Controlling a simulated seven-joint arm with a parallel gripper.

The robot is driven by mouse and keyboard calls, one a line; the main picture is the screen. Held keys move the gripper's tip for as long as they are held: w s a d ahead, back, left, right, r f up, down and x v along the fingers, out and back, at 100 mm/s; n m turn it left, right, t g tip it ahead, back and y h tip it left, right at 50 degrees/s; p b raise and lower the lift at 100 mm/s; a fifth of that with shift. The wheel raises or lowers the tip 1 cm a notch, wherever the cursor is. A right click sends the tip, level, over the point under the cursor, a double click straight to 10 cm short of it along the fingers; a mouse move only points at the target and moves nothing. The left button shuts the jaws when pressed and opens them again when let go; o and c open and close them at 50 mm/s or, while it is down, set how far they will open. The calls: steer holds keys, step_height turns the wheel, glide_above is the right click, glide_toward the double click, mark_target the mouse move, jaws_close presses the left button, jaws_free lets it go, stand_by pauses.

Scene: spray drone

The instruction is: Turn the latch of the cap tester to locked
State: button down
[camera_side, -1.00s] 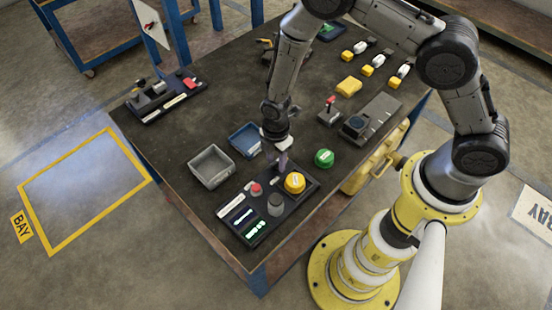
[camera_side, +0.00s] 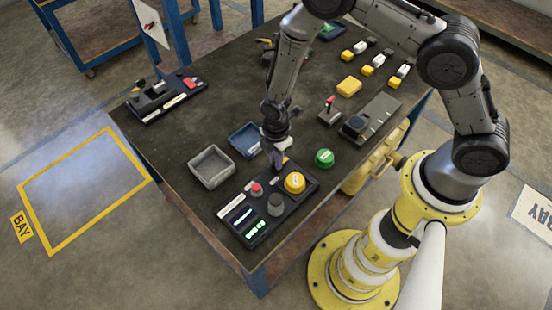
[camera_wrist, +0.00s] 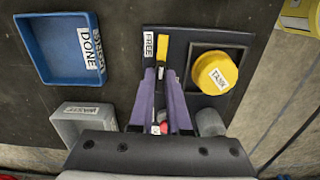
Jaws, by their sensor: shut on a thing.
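The cap tester is a dark panel (camera_side: 282,215) at the near edge of the table. A yellow bar (camera_wrist: 163,44), apparently part of the latch, lies beside a white FREE label (camera_wrist: 149,46) at the panel's far end in the wrist view. My gripper (camera_wrist: 161,72) has its purple fingers closed around a narrow piece in line with the bar; the fingers partly hide it. In the side view my gripper (camera_side: 277,165) reaches down to the panel's far end. A yellow TANK cap (camera_wrist: 216,73) sits in a square recess to the right. No LOCKED label is readable.
A red button (camera_side: 256,188), a grey knob (camera_side: 275,203) and lit green displays are on the panel. A blue DONE tray (camera_wrist: 92,77) and a grey tray (camera_side: 211,168) stand to the left. A green cap (camera_side: 324,158) lies to the right.

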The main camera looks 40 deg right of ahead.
steer(key=m, duration=0.4)
steer(key=shift+m, duration=0.4)
steer(key=m, duration=0.8)
steer(key=shift+m, duration=2.3)
steer(key=c, duration=0.9)
jaws_free()
step_height(320, 180, up, 14)
steer(key=shift+f, duration=0.1)
